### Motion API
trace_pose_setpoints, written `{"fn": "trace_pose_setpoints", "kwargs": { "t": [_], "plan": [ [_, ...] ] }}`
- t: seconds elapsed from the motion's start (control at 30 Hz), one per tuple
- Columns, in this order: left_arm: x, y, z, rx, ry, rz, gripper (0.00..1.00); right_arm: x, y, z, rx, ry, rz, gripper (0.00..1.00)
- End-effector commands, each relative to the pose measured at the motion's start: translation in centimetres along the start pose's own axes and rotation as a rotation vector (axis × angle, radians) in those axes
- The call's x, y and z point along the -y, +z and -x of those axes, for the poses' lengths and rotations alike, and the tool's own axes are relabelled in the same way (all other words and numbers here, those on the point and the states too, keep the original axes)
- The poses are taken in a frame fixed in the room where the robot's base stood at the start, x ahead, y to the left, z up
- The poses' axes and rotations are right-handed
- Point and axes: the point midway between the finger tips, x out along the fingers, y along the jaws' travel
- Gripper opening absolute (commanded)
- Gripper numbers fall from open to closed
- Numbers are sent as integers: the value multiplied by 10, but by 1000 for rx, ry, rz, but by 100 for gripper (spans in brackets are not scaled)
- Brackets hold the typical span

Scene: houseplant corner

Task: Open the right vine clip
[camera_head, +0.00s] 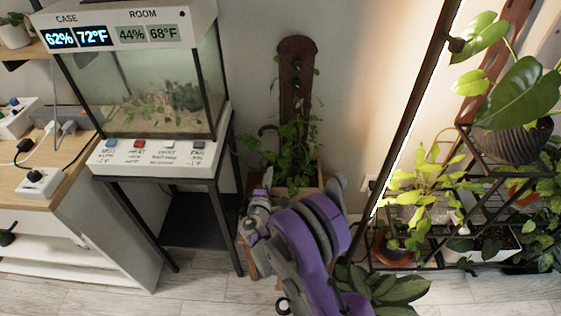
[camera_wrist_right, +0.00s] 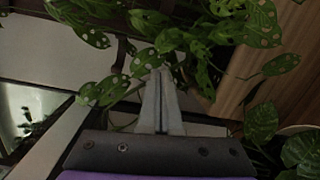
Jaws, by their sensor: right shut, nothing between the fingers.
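A dark brown wooden board (camera_head: 297,48) stands against the wall with small round dark fittings on its face. A leafy vine (camera_head: 292,150) covers its lower part above a wooden planter. A curved brown hook-like piece (camera_head: 267,130) sticks out on the board's left; I cannot tell whether it is a clip. The right vine clip cannot be made out among the leaves. My right gripper (camera_wrist_right: 160,78) is shut and empty, pointing into spotted vine leaves (camera_wrist_right: 178,40). In the head view my purple right arm hides its fingertips. My left gripper is out of view.
A glass case (camera_head: 160,85) on a black stand is to the left, beside a wooden-topped cabinet (camera_head: 55,185). A black plant rack (camera_head: 440,235) with several pots stands at the right.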

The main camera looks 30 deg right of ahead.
Motion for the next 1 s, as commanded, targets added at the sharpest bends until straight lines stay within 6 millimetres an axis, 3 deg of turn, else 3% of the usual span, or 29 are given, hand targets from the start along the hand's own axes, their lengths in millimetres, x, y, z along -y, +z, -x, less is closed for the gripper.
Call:
{"fn": "trace_pose_setpoints", "kwargs": {
  "t": [0.17,0.57,0.73,1.0],
  "plan": [
    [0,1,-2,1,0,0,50,1,1,-20,3,0,1,0],
    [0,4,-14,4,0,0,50,2,1,-103,3,-1,1,0],
    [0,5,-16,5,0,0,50,1,27,-90,3,0,0,0],
    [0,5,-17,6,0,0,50,0,38,-85,0,0,0,0]
  ]
}}
